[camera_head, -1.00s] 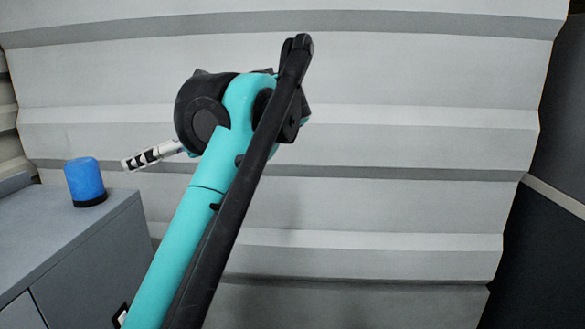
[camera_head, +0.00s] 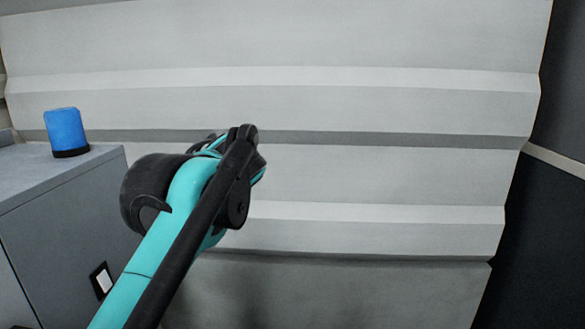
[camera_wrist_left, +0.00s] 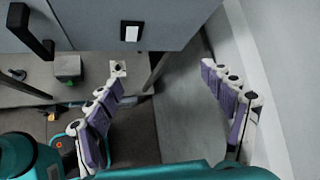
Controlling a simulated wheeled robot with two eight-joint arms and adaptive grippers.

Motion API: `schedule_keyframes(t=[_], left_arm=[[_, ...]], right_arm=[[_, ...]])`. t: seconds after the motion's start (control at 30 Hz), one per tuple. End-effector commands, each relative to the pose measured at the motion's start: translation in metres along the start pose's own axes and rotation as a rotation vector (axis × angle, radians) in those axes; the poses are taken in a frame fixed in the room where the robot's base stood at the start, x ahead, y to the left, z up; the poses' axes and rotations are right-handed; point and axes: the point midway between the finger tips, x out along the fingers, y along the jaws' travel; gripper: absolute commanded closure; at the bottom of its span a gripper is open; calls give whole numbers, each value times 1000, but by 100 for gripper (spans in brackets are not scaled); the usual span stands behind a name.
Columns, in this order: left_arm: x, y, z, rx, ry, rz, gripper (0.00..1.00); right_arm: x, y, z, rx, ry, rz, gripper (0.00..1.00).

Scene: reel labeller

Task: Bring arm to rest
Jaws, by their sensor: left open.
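My left arm (camera_head: 160,235), teal and black, comes in from the lower left in the head view and ends in front of the corrugated wall. Its gripper is hidden behind the arm's black joint there. In the left wrist view my left gripper (camera_wrist_left: 165,85) is open, its two purple-padded fingers wide apart with nothing between them. It hangs over the floor, with the cabinet at the top and a pale wall at the right. My right gripper is not in view.
A grey cabinet (camera_head: 60,220) with a blue beacon (camera_head: 65,131) on top stands at the left. A corrugated wall (camera_head: 370,110) spans the back, with a dark panel (camera_head: 555,220) at the right. A grey box (camera_wrist_left: 68,67) shows below the cabinet.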

Motion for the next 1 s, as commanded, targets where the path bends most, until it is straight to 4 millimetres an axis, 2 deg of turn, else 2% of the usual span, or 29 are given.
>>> schedule_keyframes(t=[0.03, 0.1, 0.27, 0.4, 0.6, 0.7, 0.8, 0.9, 1.0], left_arm=[[34, 30, -30, -77, 41, 11, 19], [68, 62, -66, -206, 112, 28, 19], [138, 138, -146, -515, 265, 86, 19], [196, 205, -218, -799, 389, 157, 19], [272, 299, -318, -1214, 549, 289, 19], [299, 336, -357, -1391, 610, 357, 19], [317, 361, -383, -1519, 653, 409, 19], [325, 374, -397, -1594, 678, 442, 19], [327, 378, -401, -1623, 687, 455, 19]], right_arm=[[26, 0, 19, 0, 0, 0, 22], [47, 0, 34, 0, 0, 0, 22], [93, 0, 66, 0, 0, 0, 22], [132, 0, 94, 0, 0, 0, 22], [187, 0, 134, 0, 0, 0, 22], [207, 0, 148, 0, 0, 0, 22], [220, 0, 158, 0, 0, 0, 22], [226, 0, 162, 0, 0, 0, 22], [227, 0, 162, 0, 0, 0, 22]])
